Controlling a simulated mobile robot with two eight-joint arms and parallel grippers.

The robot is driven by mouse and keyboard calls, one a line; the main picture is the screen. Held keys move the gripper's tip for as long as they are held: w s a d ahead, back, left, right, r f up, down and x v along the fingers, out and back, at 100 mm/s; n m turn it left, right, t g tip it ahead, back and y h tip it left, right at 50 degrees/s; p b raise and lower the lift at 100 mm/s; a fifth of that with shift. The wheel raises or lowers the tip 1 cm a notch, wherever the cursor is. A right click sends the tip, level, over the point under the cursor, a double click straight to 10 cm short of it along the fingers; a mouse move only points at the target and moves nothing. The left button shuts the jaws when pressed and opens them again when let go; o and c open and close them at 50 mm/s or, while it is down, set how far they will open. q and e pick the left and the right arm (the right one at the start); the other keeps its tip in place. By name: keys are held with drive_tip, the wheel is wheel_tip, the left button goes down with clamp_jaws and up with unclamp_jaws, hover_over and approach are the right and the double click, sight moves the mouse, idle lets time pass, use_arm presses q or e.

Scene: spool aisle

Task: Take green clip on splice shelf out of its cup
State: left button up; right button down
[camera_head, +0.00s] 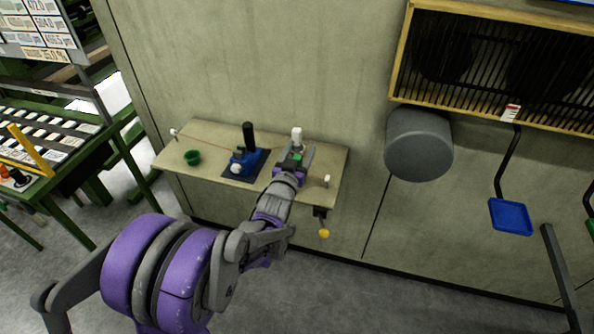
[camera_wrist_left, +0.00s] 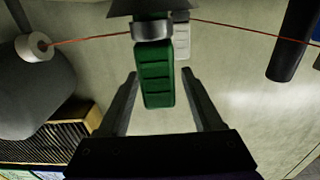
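The splice shelf (camera_head: 215,133) is a pale wooden board on the wall. The green clip (camera_wrist_left: 157,78) is a ribbed green block in the left wrist view, with a grey band or cup rim (camera_wrist_left: 152,29) around one end. I cannot tell how deep it sits. A small green patch of it shows in the head view (camera_head: 298,157). My left gripper (camera_head: 297,154) is over the shelf's right part. In the left wrist view its open fingers (camera_wrist_left: 159,80) stand either side of the clip, with gaps on both sides. My right gripper is not in view.
A white ribbed clip (camera_wrist_left: 182,40) is close behind the green one. A thin red line (camera_wrist_left: 235,27) runs past both. A grey cylinder (camera_head: 418,145) is on the wall, right.

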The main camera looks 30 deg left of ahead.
use_arm(q)
clamp_jaws()
idle(1.2)
